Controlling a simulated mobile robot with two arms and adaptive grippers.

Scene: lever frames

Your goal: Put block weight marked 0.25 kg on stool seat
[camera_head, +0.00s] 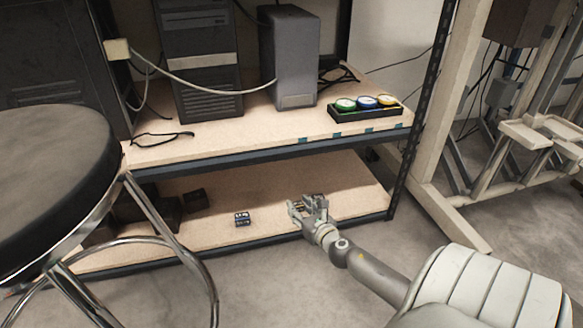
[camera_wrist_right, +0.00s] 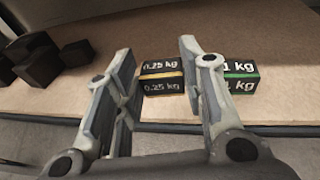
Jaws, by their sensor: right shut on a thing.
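The black block weight marked 0.25 kg (camera_wrist_right: 162,78), with a yellow stripe, sits between the fingers of my right gripper (camera_wrist_right: 158,88) in the wrist view. The gripper is shut on it at the lower shelf. In the head view my right gripper (camera_head: 308,207) is over the front right part of that shelf and mostly hides the block. The round, dark stool seat (camera_head: 50,170) is at the left of the head view, higher than the lower shelf and well apart from the gripper. My left gripper is not in view.
A 1 kg block (camera_wrist_right: 240,77) with a green stripe stands just right of the fingers. A small marked block (camera_head: 242,219) and dark boxes (camera_head: 165,210) lie on the lower shelf (camera_head: 285,180). The upper shelf (camera_head: 230,135) overhangs it. Chrome stool legs (camera_head: 150,210) stand in front at left.

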